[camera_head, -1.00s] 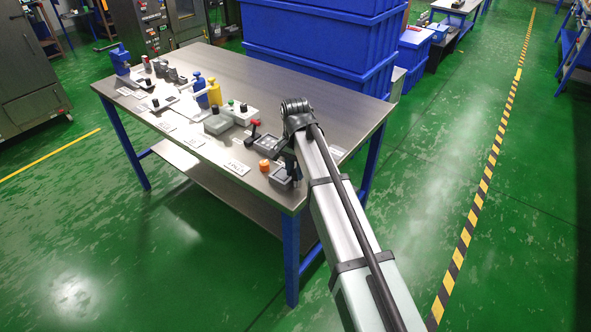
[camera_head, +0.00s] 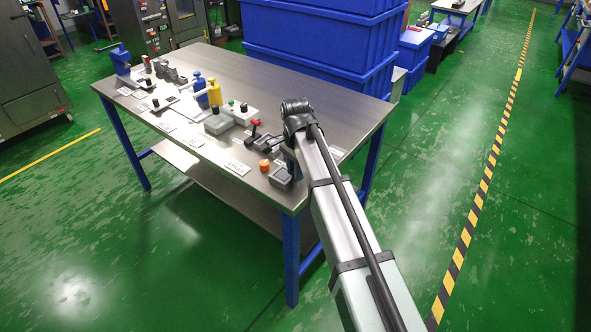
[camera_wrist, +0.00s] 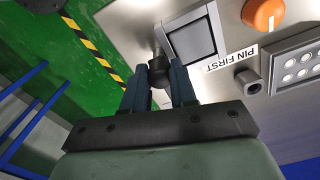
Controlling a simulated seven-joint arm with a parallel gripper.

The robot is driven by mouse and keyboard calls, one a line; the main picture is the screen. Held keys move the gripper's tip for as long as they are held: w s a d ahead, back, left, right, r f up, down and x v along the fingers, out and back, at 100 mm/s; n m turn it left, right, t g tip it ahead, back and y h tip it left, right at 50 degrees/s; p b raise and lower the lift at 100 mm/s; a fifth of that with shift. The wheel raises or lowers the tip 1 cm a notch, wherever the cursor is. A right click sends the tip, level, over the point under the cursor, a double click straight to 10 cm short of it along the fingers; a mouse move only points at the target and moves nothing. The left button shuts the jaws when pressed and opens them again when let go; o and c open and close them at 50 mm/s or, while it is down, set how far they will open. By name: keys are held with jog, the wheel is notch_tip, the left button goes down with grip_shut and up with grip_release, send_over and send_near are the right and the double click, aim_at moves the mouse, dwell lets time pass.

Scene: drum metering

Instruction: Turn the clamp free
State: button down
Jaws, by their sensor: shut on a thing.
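In the wrist view my gripper (camera_wrist: 160,80) has its two dark fingers closed around a small dark knob (camera_wrist: 157,65). The knob is beside a grey square-framed block (camera_wrist: 191,41) at the table's edge. Most of the knob is hidden between the fingers, and I cannot tell for sure that it is the clamp's handle. In the head view my wrist and arm hide most of the gripper at the table's near right corner. A grey block (camera_head: 280,177) shows there just left of it.
An orange knob (camera_wrist: 264,13), a "PIN FIRST" label (camera_wrist: 231,59) and a grey unit with several round lights (camera_wrist: 298,68) are close by. Blue and yellow fixtures (camera_head: 214,92) stand farther along the steel table (camera_head: 310,98). Blue crates (camera_head: 320,45) stand behind it.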

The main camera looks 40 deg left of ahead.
jog(key=shift+w, duration=0.1)
jog(key=c, duration=0.9)
grip_release()
notch_tip(320, 180, up, 14)
jog(key=shift+f, duration=0.1)
dwell(0.3)
